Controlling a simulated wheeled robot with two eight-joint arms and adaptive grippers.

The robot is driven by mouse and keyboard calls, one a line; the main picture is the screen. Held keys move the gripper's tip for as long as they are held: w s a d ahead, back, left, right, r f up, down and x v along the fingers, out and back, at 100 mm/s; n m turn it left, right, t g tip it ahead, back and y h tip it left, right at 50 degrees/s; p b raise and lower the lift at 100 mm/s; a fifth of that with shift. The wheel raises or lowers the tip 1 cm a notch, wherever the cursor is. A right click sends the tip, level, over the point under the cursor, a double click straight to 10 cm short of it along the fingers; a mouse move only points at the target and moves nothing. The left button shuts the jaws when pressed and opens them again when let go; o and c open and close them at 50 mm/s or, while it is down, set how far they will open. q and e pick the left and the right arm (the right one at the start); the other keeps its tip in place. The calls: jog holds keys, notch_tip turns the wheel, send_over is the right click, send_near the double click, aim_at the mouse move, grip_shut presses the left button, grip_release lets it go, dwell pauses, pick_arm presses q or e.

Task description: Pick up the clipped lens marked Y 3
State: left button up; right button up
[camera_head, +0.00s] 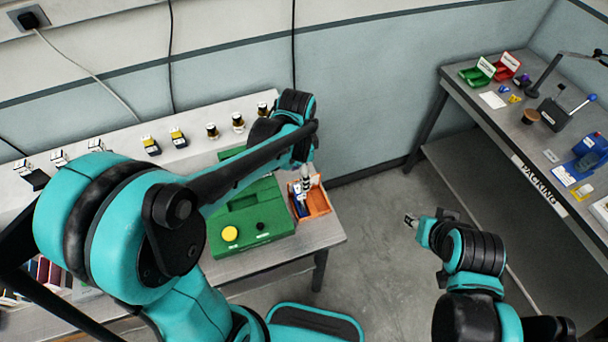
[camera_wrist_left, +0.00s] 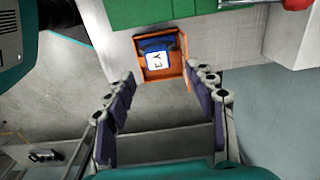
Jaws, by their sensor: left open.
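The clipped lens marked Y 3 shows in the left wrist view as a white label (camera_wrist_left: 158,60) on a blue piece, inside an orange tray (camera_wrist_left: 186,77). The label reads upside down. In the head view the orange tray (camera_head: 318,201) sits at the right end of the left bench, with a blue part (camera_head: 299,205) in it, partly hidden by my left gripper (camera_head: 306,184). In the left wrist view my left gripper (camera_wrist_left: 166,103) is open and empty, with the tray beyond its fingertips. My right gripper (camera_head: 410,220) hangs over the floor, and its jaws are too small to read.
A green box with a yellow button (camera_head: 230,233) stands left of the orange tray. Several small modules (camera_head: 178,138) line the bench's back. The packing table (camera_head: 530,175) with red, green and blue items is at right. Open floor lies between.

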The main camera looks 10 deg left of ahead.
aim_at(300, 198)
pick_arm(q)
jog(key=shift+w, duration=0.2)
jog(key=f, duration=0.2)
jog(key=f+b, duration=0.1)
jog(key=f, duration=0.2)
jog(key=f+b, duration=0.1)
jog(key=f, duration=0.1)
jog(key=shift+s+f, duration=0.3)
jog(key=shift+f, duration=0.05)
grip_shut()
pick_arm(e)
jog(key=shift+f, duration=0.65)
